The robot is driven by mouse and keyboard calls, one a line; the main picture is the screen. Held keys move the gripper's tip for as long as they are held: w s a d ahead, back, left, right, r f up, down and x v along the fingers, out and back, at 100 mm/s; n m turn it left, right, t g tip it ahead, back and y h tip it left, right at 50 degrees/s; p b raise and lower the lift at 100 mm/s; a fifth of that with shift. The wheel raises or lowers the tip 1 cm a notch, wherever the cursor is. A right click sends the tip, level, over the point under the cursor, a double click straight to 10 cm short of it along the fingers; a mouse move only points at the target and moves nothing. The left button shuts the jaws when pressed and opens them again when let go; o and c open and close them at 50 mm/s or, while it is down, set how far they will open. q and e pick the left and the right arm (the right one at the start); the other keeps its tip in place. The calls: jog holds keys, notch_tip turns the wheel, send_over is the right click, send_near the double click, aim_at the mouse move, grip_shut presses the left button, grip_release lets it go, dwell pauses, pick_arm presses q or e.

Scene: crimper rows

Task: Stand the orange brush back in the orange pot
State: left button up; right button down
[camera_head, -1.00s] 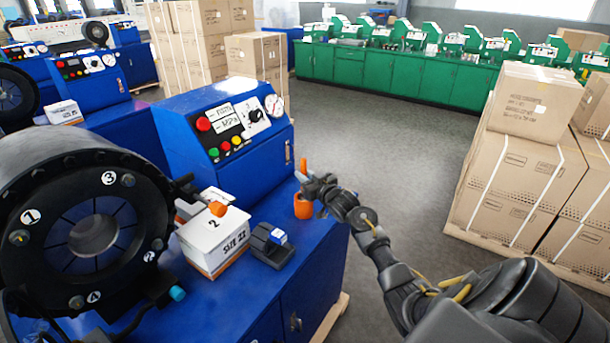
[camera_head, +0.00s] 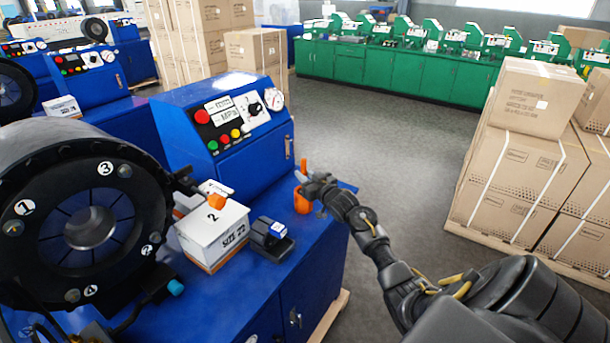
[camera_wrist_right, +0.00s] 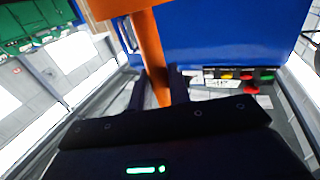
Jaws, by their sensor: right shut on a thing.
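The orange pot (camera_head: 302,204) stands near the right end of the blue machine bench, beside its control box. My right gripper (camera_head: 308,184) is over the pot, shut on the orange brush (camera_head: 303,165), whose thin upright end shows above the fingers. In the right wrist view, the brush's orange handle (camera_wrist_right: 149,55) runs between the two dark fingers (camera_wrist_right: 156,88). A wider orange piece lies at the top edge there; I cannot tell if it is pot or brush. The brush's lower end is hidden, so I cannot tell how deep it sits. My left gripper is not in view.
A white box (camera_head: 212,238) and a small black device (camera_head: 270,238) stand on the bench left of the pot. The blue control box (camera_head: 255,160) rises behind. A large black crimper head (camera_head: 85,225) fills the left. Stacked cartons (camera_head: 515,185) stand right, beyond open floor.

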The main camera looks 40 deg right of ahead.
jog(key=shift+f+b, duration=0.3)
jog(key=shift+f, duration=0.2)
jog(key=c, duration=1.2)
grip_release()
jog(key=shift+c, duration=0.2)
jog(key=s+b, duration=0.2)
jog(key=s, duration=0.8)
jog(key=shift+s+a, duration=0.4)
